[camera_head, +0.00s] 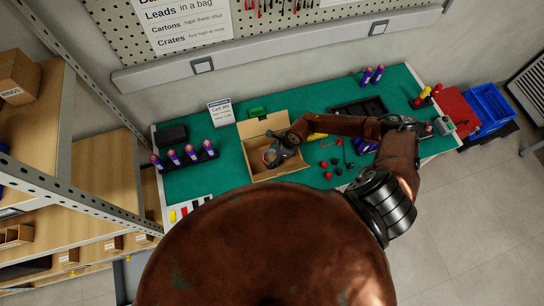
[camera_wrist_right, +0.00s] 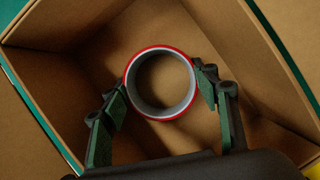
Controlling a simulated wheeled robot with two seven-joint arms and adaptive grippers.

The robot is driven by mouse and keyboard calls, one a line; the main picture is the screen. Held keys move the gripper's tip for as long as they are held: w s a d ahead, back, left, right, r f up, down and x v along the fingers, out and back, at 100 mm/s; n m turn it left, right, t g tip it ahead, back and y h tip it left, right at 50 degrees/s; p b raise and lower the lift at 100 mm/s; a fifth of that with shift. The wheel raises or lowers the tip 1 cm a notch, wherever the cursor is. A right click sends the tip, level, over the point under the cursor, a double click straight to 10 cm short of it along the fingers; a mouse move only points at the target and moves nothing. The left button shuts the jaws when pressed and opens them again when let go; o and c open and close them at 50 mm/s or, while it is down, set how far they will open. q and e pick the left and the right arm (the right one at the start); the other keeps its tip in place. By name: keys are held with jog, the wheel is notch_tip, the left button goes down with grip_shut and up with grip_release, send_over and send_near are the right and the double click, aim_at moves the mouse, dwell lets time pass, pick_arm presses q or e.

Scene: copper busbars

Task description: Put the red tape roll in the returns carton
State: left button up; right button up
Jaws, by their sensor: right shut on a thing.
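The red tape roll (camera_wrist_right: 161,83), a ring with a red outside and a pale grey inside, is between the two fingers of my right gripper (camera_wrist_right: 163,88) in the wrist view. The fingers touch it on both sides and are shut on it. The roll is inside the open cardboard carton (camera_wrist_right: 60,75), above its floor; how far above I cannot tell. In the head view my right gripper (camera_head: 273,156) reaches into the carton (camera_head: 285,171) from the right, and the roll is small and partly hidden there. My left gripper is not in view.
The carton stands on a green bench mat (camera_head: 225,178). Purple cylinders in a black rack (camera_head: 185,158) stand to its left. Small red and black parts (camera_head: 333,167) lie to its right, by a black tray (camera_head: 358,108). Blue crates (camera_head: 488,105) are beyond the bench's right end.

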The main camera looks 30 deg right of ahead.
jog(key=shift+f, duration=0.1)
jog(key=o, duration=1.1)
jog(key=shift+o, duration=0.2)
jog(key=shift+r, duration=0.25)
jog(key=v, duration=1.1)
jog(key=shift+r, duration=0.4)
jog(key=shift+d, duration=0.1)
